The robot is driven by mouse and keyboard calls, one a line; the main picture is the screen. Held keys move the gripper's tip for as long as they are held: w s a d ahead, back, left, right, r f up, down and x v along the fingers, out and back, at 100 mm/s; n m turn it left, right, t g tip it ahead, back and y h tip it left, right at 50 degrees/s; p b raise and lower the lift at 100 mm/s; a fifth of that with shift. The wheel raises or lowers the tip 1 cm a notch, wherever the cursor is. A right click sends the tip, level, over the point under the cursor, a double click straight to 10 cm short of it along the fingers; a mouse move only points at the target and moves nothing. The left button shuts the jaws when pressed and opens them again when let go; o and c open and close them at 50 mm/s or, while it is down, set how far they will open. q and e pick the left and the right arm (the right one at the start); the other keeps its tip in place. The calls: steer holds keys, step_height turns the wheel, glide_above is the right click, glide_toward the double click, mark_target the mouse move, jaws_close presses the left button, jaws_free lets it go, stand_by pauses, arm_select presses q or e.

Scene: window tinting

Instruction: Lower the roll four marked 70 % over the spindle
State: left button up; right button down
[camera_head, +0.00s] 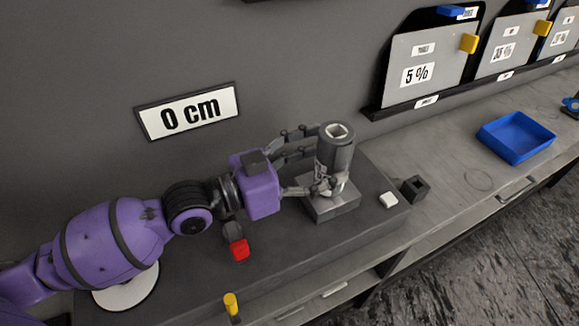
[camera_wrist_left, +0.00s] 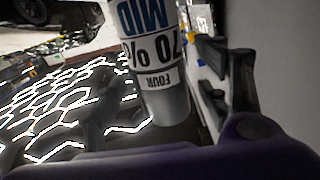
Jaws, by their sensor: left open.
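The roll four (camera_head: 335,155) is a dark grey cylinder standing upright over a metal block (camera_head: 333,207). A light square shows in its top end; I cannot tell whether this is the spindle's tip or the bore. In the left wrist view the roll (camera_wrist_left: 160,65) shows a white label reading "70 %", "FOUR" and "MID", upside down. My left gripper (camera_head: 316,160) comes in from the left, open, with its fingers around the roll. Whether the fingers touch it is unclear. The spindle's lower part is hidden. My right gripper is out of view.
A "0 cm" sign (camera_head: 188,110) hangs on the wall. A blue tray (camera_head: 512,152) and percent-marked panels (camera_head: 425,65) are at the right.

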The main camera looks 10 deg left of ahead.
arm_select(q)
steer(key=v, duration=0.9)
steer(key=shift+s+a, duration=0.15)
steer(key=shift+a, duration=0.05)
